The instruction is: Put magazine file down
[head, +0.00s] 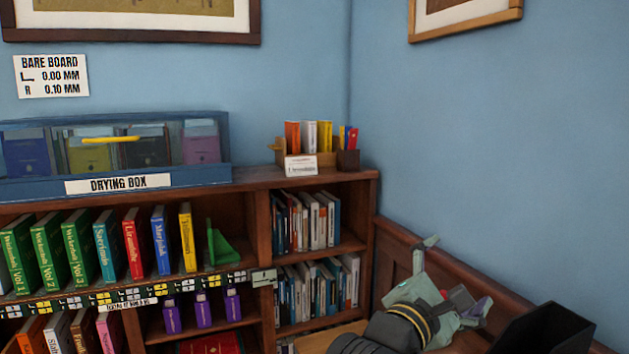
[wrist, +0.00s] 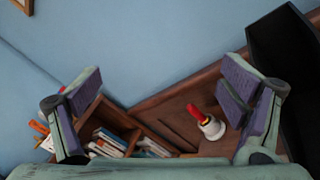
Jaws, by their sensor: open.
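A black upright box, which looks like the magazine file (head: 548,328), stands at the lower right of the head view, cut off by the bottom edge. It also shows at the right of the wrist view (wrist: 284,50), outside my right finger and partly behind it. What it rests on is hidden. My gripper (head: 453,275) is to the left of it in the head view. In the wrist view my gripper (wrist: 162,90) has its fingers wide apart with nothing between them. I cannot tell whether the right finger touches the box.
A bookcase (head: 365,210) with books and a blue drying box (head: 215,178) on top fills the left. A wooden surface (head: 335,333) lies below my gripper. A bell with a red handle (wrist: 210,125) shows near the right finger. Blue walls close the corner.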

